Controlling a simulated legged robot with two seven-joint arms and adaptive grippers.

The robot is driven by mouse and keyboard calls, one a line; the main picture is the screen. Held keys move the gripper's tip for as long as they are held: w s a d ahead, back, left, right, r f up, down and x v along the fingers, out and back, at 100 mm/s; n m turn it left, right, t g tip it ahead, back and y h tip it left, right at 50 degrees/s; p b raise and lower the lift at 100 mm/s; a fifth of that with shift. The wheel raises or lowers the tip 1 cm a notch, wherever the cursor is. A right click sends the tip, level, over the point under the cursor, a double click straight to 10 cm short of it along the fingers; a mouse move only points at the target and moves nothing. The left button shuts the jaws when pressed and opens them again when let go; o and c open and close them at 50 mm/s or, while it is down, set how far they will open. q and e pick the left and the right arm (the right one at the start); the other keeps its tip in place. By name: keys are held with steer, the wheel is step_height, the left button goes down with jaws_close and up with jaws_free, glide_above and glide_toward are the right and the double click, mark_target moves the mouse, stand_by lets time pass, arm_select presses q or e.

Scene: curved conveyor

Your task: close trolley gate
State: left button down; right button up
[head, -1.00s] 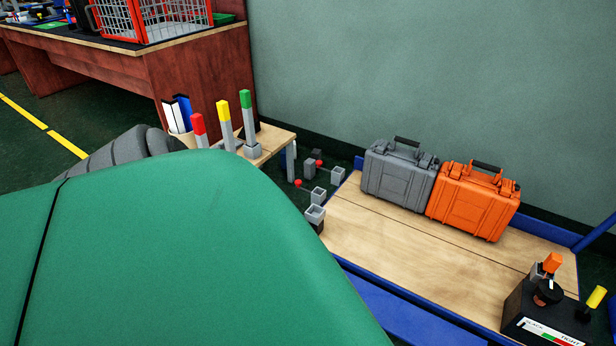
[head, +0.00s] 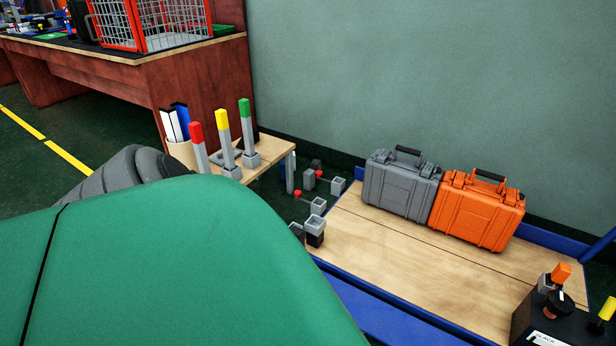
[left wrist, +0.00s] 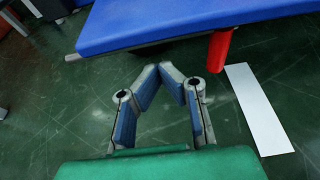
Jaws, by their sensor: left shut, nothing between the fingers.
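The trolley shows in the head view as a wooden deck (head: 410,255) with a blue frame (head: 375,312). I cannot make out its gate for certain in the head view. In the left wrist view a blue panel or beam (left wrist: 190,22) crosses the top, with a red post (left wrist: 219,50) at its lower edge. I cannot tell whether this is the gate. My left gripper (left wrist: 172,68) is shut and empty, below the blue part and left of the red post, with a gap to both. My right gripper is in neither view.
A grey case (head: 400,188) and an orange case (head: 477,212) stand on the deck. A black control box (head: 545,318) with levers is at the right. A small wooden table (head: 262,158) holds coloured posts. A white strip (left wrist: 258,110) lies on the green floor.

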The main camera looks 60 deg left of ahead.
arm_select(q)
steer(key=shift+d+r, duration=0.1)
steer(key=shift+r, duration=1)
steer(key=shift+r+g+h+p, duration=0.4)
steer(key=shift+g+p, duration=0.2)
steer(key=shift+p, duration=0.05)
steer(key=shift+r+g+p, duration=0.25)
steer(key=shift+g+p, duration=0.05)
steer(key=shift+p, duration=0.05)
